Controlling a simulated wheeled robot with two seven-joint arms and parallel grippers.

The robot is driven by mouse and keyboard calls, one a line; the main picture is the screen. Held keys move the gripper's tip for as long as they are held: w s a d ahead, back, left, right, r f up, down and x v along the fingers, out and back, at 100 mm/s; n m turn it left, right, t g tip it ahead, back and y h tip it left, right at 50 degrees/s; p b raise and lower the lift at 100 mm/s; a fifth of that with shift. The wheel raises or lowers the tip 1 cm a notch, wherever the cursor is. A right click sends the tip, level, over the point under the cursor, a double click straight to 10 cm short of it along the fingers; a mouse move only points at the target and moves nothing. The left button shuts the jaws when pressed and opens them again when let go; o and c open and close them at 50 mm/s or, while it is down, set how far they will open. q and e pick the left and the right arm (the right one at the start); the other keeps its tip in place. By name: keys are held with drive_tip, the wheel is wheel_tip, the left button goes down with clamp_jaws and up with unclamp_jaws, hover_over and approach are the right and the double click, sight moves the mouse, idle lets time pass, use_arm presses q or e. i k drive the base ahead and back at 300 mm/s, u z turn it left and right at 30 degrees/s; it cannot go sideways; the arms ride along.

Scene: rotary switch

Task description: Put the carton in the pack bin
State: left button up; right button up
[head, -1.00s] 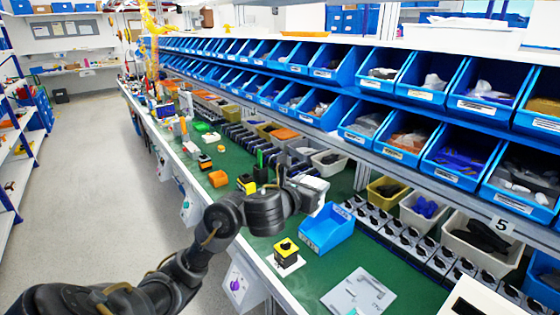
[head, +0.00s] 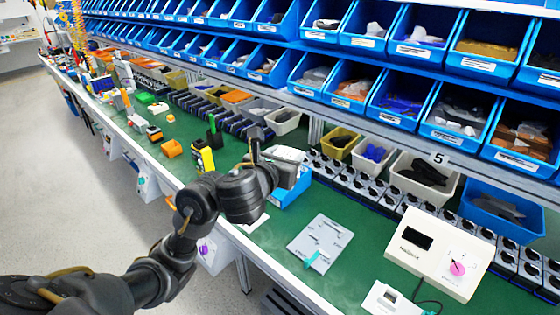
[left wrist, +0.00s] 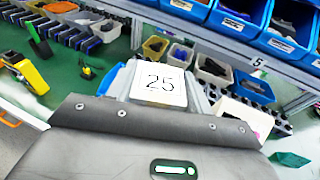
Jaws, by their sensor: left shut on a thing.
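A small carton with a white face marked "25" (left wrist: 158,84) is in my left gripper. In the head view the carton (head: 286,154) shows its pale top at the jaws. My left gripper (head: 272,167) is shut on it; the wrist hides much of the grip. An open blue bin (head: 291,195), probably the pack bin, is on the green bench, partly hidden by the gripper and carton. The carton appears above or just in front of this bin; I cannot tell how high. My right gripper is not in view.
A grey plate (head: 320,243) lies on the bench right of the blue bin. A white device with a pink knob (head: 440,250) stands further right. A yellow-black tool (head: 203,156) is on the left. Racks of blue bins (head: 400,100) line the back.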

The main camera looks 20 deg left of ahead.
sight(281, 192)
drive_tip(key=z, duration=2.3)
drive_tip(key=k, duration=0.8)
drive_tip(key=u, duration=1.7)
